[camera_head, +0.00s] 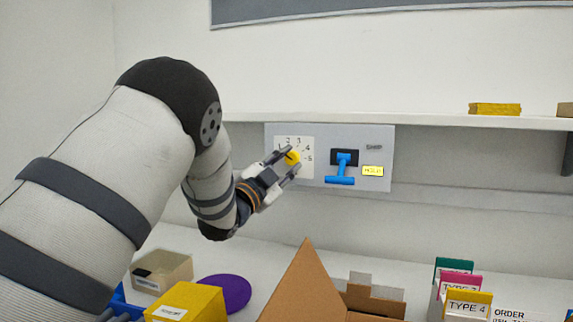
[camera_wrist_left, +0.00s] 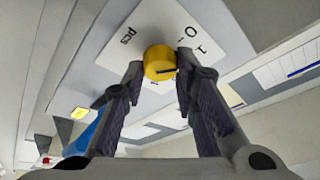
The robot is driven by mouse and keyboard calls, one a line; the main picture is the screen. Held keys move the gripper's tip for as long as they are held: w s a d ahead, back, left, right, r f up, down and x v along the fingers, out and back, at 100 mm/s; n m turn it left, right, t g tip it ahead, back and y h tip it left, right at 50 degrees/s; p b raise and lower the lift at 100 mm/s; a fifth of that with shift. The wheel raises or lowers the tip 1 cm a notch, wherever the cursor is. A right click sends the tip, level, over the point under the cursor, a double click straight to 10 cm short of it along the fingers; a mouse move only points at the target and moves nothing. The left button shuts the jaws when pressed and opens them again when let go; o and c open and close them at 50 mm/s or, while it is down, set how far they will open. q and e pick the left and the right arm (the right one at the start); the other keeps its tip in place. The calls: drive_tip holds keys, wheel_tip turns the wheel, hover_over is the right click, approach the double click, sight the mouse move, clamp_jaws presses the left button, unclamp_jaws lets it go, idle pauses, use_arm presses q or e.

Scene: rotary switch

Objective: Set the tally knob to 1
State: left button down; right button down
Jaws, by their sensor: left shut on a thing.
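The yellow tally knob (camera_head: 292,157) sits on a white dial plate (camera_head: 306,144) on the grey wall panel. The numbers 2, 3, 4 and 5 show around it in the head view; part of the dial is covered by my gripper. My left gripper (camera_head: 289,163) is at the panel with its fingers on both sides of the knob, shut on it. In the left wrist view the knob (camera_wrist_left: 159,63) is between the fingertips, with a dark pointer line on its face, and the marks 0 and 1 show beside it. My right gripper is not in view.
A blue lever (camera_head: 341,168) and a yellow HOLD label (camera_head: 373,171) are on the panel to the right of the dial. A shelf (camera_head: 430,122) runs along the wall. Below are a yellow box (camera_head: 186,302), a purple disc (camera_head: 226,291), an open cardboard box (camera_head: 305,285) and type cards (camera_head: 466,305).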

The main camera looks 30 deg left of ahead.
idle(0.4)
use_arm(q)
drive_tip(key=c, duration=1.3)
unclamp_jaws()
drive_tip(key=v, duration=1.2)
